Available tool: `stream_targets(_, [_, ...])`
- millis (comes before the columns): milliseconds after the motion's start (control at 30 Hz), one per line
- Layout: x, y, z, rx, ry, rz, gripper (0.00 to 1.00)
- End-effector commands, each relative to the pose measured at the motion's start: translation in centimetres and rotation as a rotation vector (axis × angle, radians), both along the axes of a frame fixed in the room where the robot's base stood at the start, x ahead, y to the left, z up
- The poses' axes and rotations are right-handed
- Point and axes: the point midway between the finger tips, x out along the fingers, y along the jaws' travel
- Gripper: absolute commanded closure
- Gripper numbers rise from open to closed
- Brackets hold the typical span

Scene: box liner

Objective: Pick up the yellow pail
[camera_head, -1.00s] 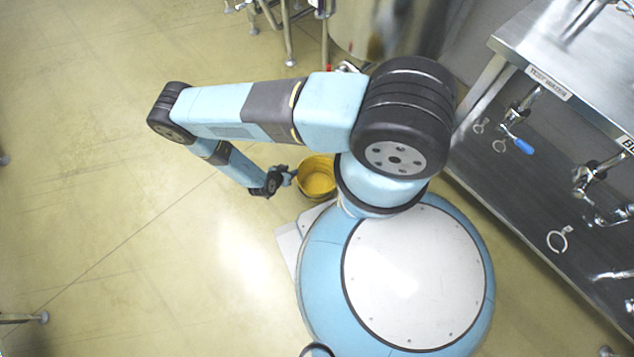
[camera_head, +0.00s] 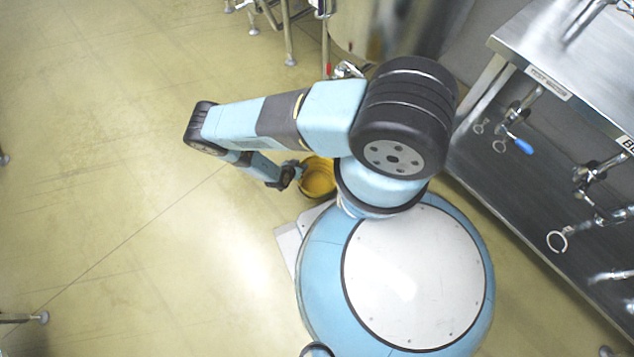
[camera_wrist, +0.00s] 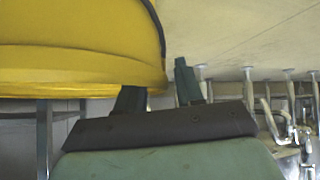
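The yellow pail (camera_head: 318,180) stands on the floor beside my base, partly hidden by my arm. Its large yellow wall (camera_wrist: 75,60) fills the upper left of the wrist view, with a dark handle line at its right edge. My gripper (camera_head: 299,172) is at the pail's left edge in the head view. In the wrist view my gripper (camera_wrist: 161,84) shows two fingers spread apart, the left one overlapping the pail's rim and the right one outside the wall. I cannot tell whether either finger touches the pail.
A steel bench (camera_head: 560,75) with taps and hanging valves stands to the right. A large steel tank (camera_head: 385,30) is behind the pail, with metal legs (camera_head: 288,40) to its left.

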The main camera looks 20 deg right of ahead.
Motion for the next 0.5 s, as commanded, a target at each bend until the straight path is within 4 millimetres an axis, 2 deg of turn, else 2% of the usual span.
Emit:
stream_targets(233, [0.08,-0.06,-0.07,0.0,0.0,0.0,0.63])
stream_targets(500, [0.06,-0.07,-0.06,0.0,0.0,0.0,0.89])
